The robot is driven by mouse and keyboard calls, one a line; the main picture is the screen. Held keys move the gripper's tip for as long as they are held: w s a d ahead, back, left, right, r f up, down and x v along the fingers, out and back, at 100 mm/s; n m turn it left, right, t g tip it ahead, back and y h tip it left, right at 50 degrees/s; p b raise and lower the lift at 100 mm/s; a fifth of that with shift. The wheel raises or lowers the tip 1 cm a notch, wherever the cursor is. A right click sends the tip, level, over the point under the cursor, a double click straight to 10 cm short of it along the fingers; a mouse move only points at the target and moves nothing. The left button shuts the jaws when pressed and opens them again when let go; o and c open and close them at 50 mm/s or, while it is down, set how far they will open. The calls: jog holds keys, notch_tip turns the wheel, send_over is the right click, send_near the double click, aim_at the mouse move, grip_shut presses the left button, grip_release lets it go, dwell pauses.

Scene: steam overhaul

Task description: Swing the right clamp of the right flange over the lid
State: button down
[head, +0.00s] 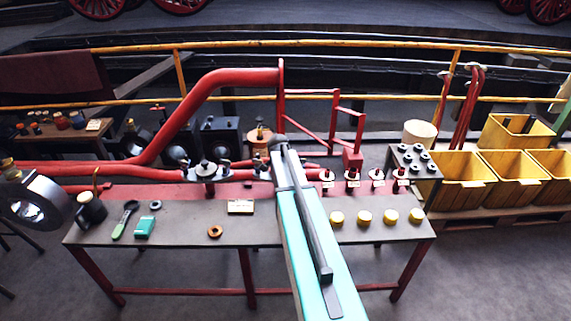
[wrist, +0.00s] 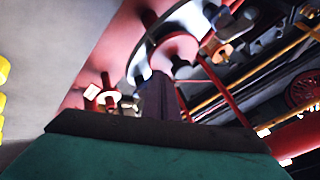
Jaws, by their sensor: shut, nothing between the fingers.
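My gripper (head: 279,146) is at the far end of my arm, over the back of the bench near the red pipework in the head view. In the wrist view its fingers (wrist: 160,97) are shut and empty, with their tips just below a round reddish part (wrist: 175,50), perhaps the lid. A pale flange ring (wrist: 135,66) with dark fittings curves around that part. I cannot tell which fitting is the right clamp, or whether the fingers touch anything. In the head view my arm hides most of the right flange. Another flange with dark clamps (head: 206,170) shows to its left.
The bench (head: 180,222) holds tools, an orange ring (head: 214,231), yellow caps (head: 364,217) and several red-and-white fittings (head: 352,180). A thick red pipe (head: 200,98) rises behind it. Yellow crates (head: 462,182) stand to the right.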

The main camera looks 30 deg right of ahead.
jog(key=s+a+r+b, duration=0.1)
jog(key=s+a+r, duration=0.2)
jog(key=a+r, duration=0.5)
jog(key=shift+b, duration=0.35)
dwell(0.6)
